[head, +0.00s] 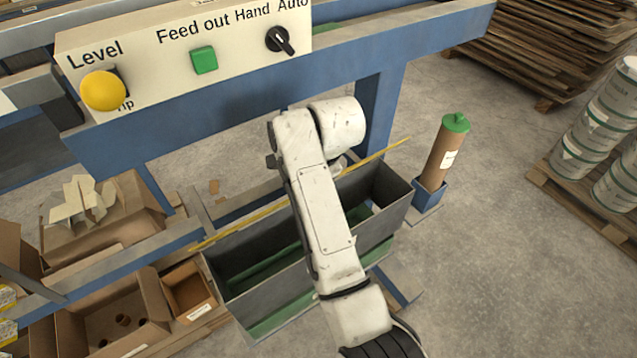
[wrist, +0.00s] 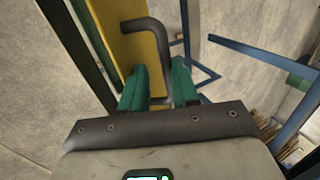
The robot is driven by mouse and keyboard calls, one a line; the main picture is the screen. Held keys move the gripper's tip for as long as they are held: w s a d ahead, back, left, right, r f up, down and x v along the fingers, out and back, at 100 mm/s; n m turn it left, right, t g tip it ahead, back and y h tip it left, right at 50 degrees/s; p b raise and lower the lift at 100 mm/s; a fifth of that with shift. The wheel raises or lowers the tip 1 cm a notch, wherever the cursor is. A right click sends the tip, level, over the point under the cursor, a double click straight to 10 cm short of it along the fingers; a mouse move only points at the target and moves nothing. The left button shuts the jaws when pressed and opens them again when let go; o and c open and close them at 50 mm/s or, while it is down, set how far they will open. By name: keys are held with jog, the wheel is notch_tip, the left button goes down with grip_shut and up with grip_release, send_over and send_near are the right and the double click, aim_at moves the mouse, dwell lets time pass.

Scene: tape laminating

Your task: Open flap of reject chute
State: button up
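The reject chute (head: 232,303) is a long grey metal trough with green inside, below the blue machine frame. Its flap (head: 240,228) shows in the head view as a thin yellow strip along the chute's far upper side. In the wrist view the flap (wrist: 140,58) is a yellow panel with a dark bent bar handle (wrist: 150,25). My gripper (wrist: 160,70) has two green fingers that stand apart, with part of the handle between them. A clear gap to each finger is hard to make out. In the head view my arm hides the gripper and the middle of the flap.
A control panel (head: 185,45) with a yellow knob, green button and black switch is above. Cardboard boxes (head: 110,305) stand at left. A brown cylinder with green cap (head: 445,150) stands right of the chute. Drums and stacked boards are further right, with bare floor between.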

jog(key=shift+s+d, duration=0.55)
jog(key=shift+s, duration=0.25)
jog(key=shift+s+d, duration=0.55)
jog(key=shift+s, duration=0.2)
